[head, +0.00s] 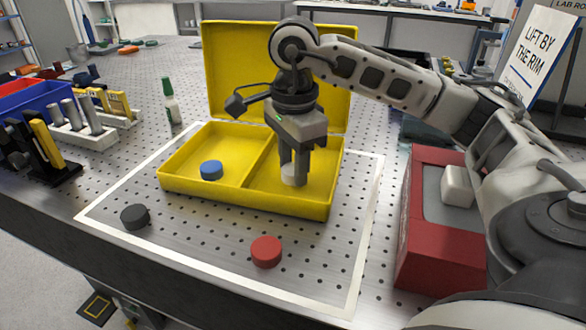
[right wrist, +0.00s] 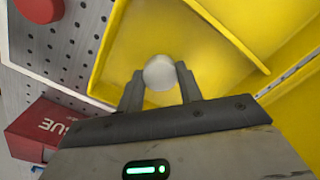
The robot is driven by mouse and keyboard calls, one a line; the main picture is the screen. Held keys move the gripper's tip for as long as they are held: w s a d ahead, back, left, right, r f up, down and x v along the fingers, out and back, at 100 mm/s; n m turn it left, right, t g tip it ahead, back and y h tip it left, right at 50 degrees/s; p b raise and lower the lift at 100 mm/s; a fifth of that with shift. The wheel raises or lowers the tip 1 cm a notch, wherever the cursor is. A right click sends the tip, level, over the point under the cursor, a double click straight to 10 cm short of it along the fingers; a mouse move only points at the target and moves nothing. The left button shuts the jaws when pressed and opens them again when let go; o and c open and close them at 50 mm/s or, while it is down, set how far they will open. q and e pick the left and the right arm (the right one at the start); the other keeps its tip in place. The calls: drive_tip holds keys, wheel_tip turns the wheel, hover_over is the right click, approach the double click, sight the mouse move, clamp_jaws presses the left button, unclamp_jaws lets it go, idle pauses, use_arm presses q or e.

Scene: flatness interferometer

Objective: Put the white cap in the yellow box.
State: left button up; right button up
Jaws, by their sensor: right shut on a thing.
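The white cap (head: 293,175) is between the fingers of my right gripper (head: 294,168), inside the right compartment of the yellow box (head: 250,203). It also shows in the right wrist view (right wrist: 159,73), with the right gripper (right wrist: 160,88) shut on it and yellow floor around it. I cannot tell whether the cap touches the box floor. The box lid stands open at the back. A blue cap (head: 211,170) lies in the left compartment. My left gripper is not in view.
A black cap (head: 134,217) and a red cap (head: 266,251) lie on the perforated table in front of the box. A red case (head: 440,256) stands at the right. A small green-capped bottle (head: 170,102) and tool racks (head: 83,128) are at the left.

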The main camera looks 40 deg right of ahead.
drive_tip(key=shift+f, duration=0.65)
drive_tip(key=shift+f, duration=0.25)
drive_tip(key=o, duration=0.9)
drive_tip(key=shift+r, duration=0.15)
drive_tip(key=shift+o, duration=0.2)
